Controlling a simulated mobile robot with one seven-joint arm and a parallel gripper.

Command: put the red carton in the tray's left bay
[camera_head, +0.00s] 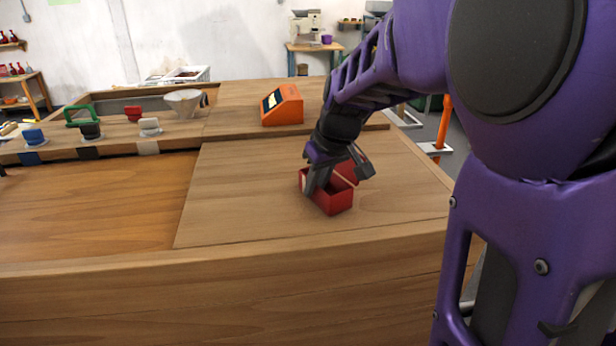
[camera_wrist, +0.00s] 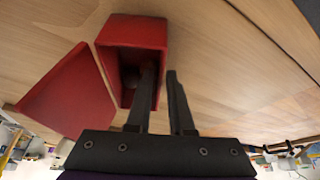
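The red carton (camera_head: 338,198) is on the wooden counter (camera_head: 235,205), right of centre in the head view. It is an open box with a red flap (camera_wrist: 72,95) spread to one side in the wrist view. My gripper (camera_head: 318,182) points down at the carton. In the wrist view my two dark fingers (camera_wrist: 162,72) are close together, one inside the box (camera_wrist: 113,85) and one outside, with a side wall between them. They look shut on that wall, though the contact itself is not clear. I cannot pick out the tray with certainty.
An orange device (camera_head: 282,105) stands behind the carton. Several coloured stamp-like items (camera_head: 90,130) and a pale cup (camera_head: 185,102) are at the back left. A white crate (camera_head: 180,76) lies beyond the counter. The counter left of the carton is clear.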

